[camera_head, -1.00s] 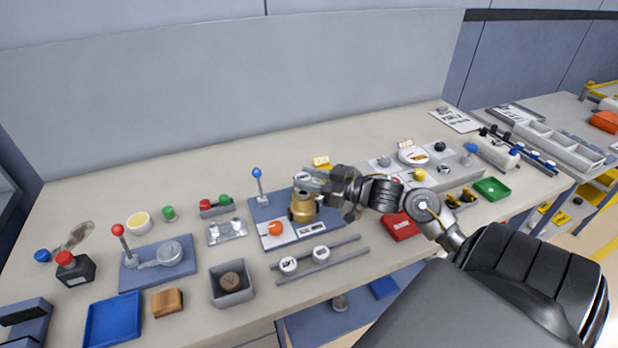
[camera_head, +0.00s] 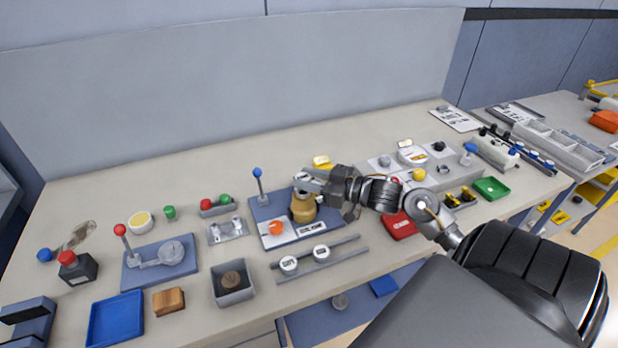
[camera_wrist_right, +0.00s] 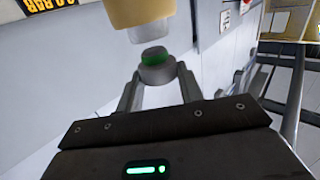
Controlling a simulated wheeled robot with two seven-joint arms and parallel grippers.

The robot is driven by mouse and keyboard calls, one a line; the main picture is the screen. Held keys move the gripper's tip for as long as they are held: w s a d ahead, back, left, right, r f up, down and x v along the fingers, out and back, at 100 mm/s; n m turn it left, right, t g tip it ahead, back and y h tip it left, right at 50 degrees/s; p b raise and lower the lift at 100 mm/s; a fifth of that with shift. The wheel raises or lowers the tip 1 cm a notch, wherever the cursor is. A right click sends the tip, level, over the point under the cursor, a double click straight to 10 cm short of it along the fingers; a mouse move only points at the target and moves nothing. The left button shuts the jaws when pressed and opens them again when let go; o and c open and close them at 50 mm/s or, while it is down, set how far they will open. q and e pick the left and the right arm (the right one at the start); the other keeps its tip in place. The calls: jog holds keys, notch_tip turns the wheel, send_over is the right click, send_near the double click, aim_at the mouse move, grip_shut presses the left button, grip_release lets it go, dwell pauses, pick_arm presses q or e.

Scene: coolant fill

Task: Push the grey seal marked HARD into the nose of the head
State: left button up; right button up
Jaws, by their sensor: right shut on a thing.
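The brass head (camera_head: 303,208) stands on a blue base plate (camera_head: 262,212) in the head view. Its pale nose (camera_wrist_right: 152,33) shows at the top of the right wrist view, below the tan body. My right gripper (camera_head: 308,182) is at the top of the head. It is shut on a grey seal with a green band (camera_wrist_right: 155,68), held between both fingertips. In the right wrist view the seal is roughly in line with the nose, with a narrow gap apparent between them. No HARD marking is readable on it. My left gripper is not in view.
Two white round pieces (camera_head: 288,263) with dark lettering sit on a grey rail in front of the plate. A blue-knobbed lever (camera_head: 257,174) and an orange knob (camera_head: 276,228) are close by on the plate. A red tray (camera_head: 401,225) lies right of it, under my arm.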

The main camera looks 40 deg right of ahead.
dwell(0.4)
jog(key=shift+p, duration=0.4)
jog(key=shift+p, duration=0.4)
dwell(0.4)
jog(key=shift+f+b, duration=0.75)
jog(key=shift+f, duration=0.6)
jog(key=o, duration=1)
jog(key=shift+o, duration=0.2)
jog(key=shift+s, duration=0.1)
